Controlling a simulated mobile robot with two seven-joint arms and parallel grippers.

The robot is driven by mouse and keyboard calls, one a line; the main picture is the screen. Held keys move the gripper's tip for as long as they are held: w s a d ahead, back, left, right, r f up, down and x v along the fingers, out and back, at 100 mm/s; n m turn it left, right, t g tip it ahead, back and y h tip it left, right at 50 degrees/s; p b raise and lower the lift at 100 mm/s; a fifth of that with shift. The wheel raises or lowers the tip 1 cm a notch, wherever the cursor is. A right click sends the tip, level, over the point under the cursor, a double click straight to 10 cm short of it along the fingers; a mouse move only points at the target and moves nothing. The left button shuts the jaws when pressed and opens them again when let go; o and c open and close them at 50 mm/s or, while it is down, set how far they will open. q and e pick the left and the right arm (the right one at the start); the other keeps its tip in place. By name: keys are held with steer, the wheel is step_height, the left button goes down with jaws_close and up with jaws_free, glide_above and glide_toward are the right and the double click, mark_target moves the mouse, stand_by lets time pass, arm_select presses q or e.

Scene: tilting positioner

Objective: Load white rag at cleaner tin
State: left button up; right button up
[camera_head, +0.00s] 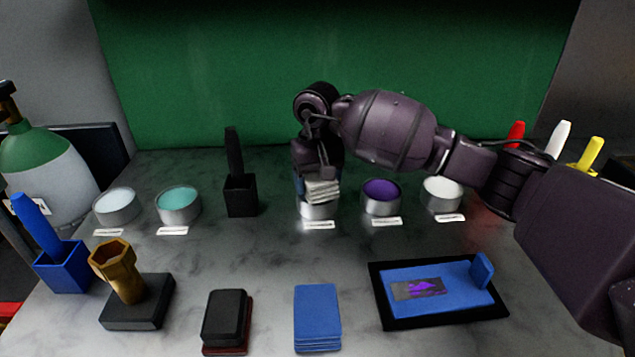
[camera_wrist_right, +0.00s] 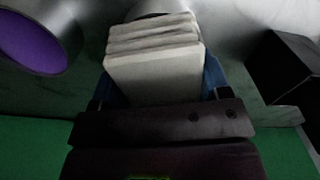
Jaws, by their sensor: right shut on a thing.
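My right gripper (camera_head: 317,174) reaches in from the right and is shut on the white rag (camera_head: 323,190), a folded stack of pale layers. In the right wrist view the rag (camera_wrist_right: 155,75) sits between blue finger parts. The rag is over a silver tin (camera_head: 319,212) in the middle of the row. The rag and gripper hide this tin's opening and contents. I cannot tell if rag and tin touch. The tin labels are too small to read, so I cannot confirm which is the cleaner tin. My left gripper is not in view.
A purple-filled tin (camera_head: 381,195) and a white-filled tin (camera_head: 442,193) stand right of the rag. Teal (camera_head: 179,203) and pale (camera_head: 116,205) tins and a black holder (camera_head: 240,195) stand left. Blue cloths (camera_head: 317,316), a black block (camera_head: 226,317) and a black-framed tray (camera_head: 391,321) lie nearer.

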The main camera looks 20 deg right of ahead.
step_height(320, 180, up, 2)
steer(key=shift+r, duration=0.1)
steer(key=shift+r+p, duration=0.35)
steer(key=shift+r, duration=1.55)
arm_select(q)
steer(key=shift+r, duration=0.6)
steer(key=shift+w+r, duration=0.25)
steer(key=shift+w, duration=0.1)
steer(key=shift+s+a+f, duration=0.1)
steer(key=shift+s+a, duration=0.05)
